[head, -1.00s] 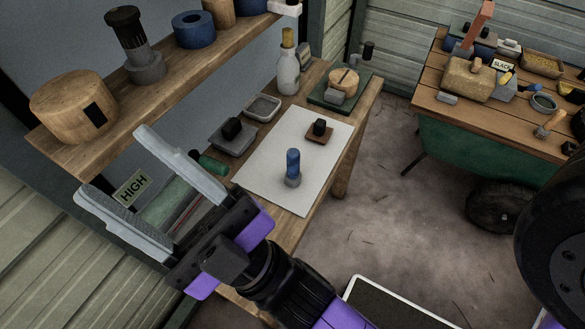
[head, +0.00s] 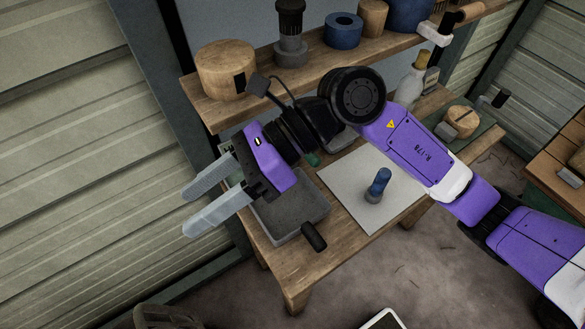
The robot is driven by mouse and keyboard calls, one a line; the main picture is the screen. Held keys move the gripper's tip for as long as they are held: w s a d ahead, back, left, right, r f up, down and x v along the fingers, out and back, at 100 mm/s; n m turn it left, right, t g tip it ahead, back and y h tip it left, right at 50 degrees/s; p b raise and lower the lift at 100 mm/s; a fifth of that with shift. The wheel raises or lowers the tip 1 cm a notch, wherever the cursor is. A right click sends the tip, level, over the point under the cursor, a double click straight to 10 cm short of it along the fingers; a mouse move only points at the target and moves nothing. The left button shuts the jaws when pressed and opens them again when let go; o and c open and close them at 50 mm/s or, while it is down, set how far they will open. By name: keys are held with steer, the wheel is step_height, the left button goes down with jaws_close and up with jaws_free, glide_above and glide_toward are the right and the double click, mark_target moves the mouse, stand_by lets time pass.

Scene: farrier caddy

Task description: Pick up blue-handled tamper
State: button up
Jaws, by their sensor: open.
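The blue-handled tamper (head: 378,184) stands upright on the white sheet (head: 345,188) on the workbench, blue handle up and grey base down. My gripper (head: 185,213) is open and empty, to the left of the tamper and beyond the left end of the bench. Its fingers point left, away from the tamper. My arm crosses above the bench behind the tamper and hides part of the sheet and the bench back.
A grey tray with a black handle (head: 290,215) sits on the bench left of the sheet. A shelf (head: 210,112) above holds a round wooden box (head: 225,66), a dark-topped grey tool (head: 290,35) and a blue ring (head: 343,30). A white bottle (head: 411,85) stands at the back.

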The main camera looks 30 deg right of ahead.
steer(key=w+d+f+h, duration=0.2)
steer(key=d+f+h, duration=0.3)
steer(key=d+f, duration=0.45)
steer(key=m+h+p, duration=0.1)
steer(key=h, duration=0.8)
glide_above(380, 184)
steer(key=w+d, duration=0.1)
steer(key=d, duration=0.1)
steer(key=shift+g, duration=0.4)
steer(key=f, duration=0.5)
steer(key=shift+w+a+f, duration=0.15)
steer(key=shift+a+f, duration=0.1)
steer(key=shift+f, duration=0.15)
steer(key=shift+d+f, duration=0.2)
steer(key=shift+f, duration=0.15)
steer(key=shift+s+a+f+p, duration=0.15)
steer(key=shift+f+p, duration=0.5)
steer(key=shift+f, duration=1.1)
steer(key=shift+s+f+p, duration=0.15)
steer(key=shift+f+p, duration=0.45)
steer(key=shift+f, duration=1.15)
jaws_close()
